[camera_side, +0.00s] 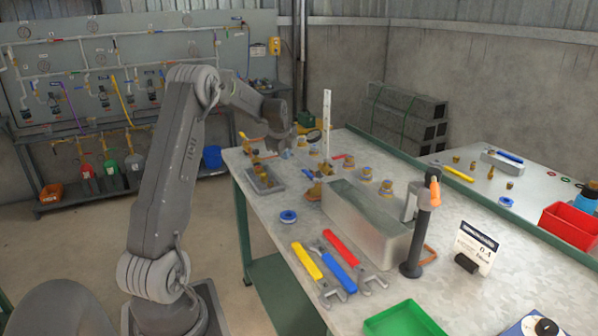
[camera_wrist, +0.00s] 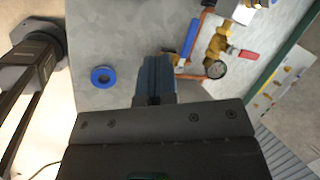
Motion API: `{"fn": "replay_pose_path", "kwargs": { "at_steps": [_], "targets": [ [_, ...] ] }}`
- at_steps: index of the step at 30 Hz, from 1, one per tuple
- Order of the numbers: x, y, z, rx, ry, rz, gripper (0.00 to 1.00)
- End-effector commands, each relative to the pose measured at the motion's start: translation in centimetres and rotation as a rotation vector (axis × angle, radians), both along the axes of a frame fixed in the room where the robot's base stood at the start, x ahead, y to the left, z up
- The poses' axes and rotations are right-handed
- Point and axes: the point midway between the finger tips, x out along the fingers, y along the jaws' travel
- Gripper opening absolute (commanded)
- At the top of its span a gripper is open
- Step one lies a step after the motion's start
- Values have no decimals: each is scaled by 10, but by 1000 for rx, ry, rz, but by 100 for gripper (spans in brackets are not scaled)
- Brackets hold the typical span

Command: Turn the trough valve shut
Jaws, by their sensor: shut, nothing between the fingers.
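My gripper (camera_wrist: 155,62) is shut and empty, its blue-grey fingers pointing over the grey bench top in the wrist view. In the side view it (camera_side: 287,153) is low over the far left of the bench, partly hidden. Beside the fingertips, to the right in the wrist view, is brass and copper pipework with a blue lever (camera_wrist: 190,40), a red lever (camera_wrist: 248,55) and a round gauge (camera_wrist: 215,68). The fingertips appear apart from the blue lever. I cannot tell which lever is the trough valve. A grey metal trough (camera_side: 368,225) stands mid-bench in the side view.
A blue-ringed tape roll (camera_wrist: 103,76) lies left of my fingers. Several wrenches (camera_side: 325,265), a green tray (camera_side: 402,320) and a black post (camera_side: 420,235) occupy the near bench. A shallow tray of fittings (camera_side: 264,180) and an upright white strip (camera_side: 327,125) stand near my gripper.

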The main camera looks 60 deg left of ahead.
Motion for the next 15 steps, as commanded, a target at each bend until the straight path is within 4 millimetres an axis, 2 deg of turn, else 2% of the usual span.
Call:
{"fn": "replay_pose_path", "kwargs": {
  "at_steps": [15],
  "targets": [
    [-6, -23, -7, -511, -649, 1376, 0]
  ]
}}
